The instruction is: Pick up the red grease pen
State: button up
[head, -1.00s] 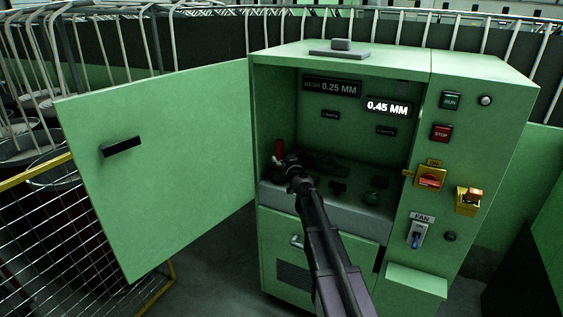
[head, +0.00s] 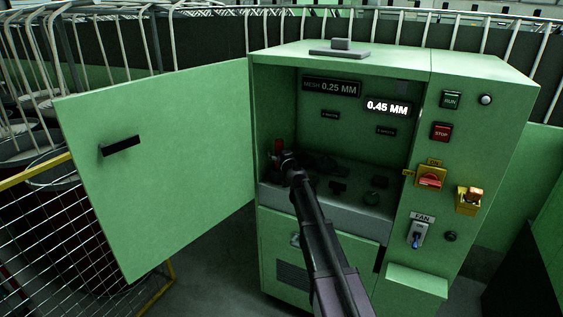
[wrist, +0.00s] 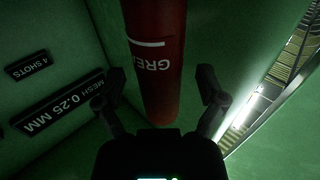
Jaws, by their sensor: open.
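The red grease pen (wrist: 158,60) stands between the fingers of my gripper (wrist: 160,92) in the wrist view, with white lettering beginning "GRE" on its side. The fingers are open, one on each side of the pen, with a gap visible on both sides. In the head view the pen (head: 278,147) shows as a small red upright shape at the left of the cabinet's inside. My gripper (head: 284,160) is right by it there, dark and partly merged with the shadow. The pen's lower part is hidden in the head view.
The green cabinet (head: 480,65) has its door (head: 170,180) swung open to the left. Dark items lie on the shelf (head: 330,200) right of my gripper. Switches and buttons, such as the red stop button (head: 440,132), line the right panel. The cabinet's left wall is close to my gripper.

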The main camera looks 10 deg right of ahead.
aim_at(280, 140)
jog(key=shift+c, duration=0.2)
grip_shut()
jog(key=shift+r, duration=0.1)
dwell(0.4)
notch_tip(280, 140, up, 10)
jog(key=p, duration=1)
dwell(0.5)
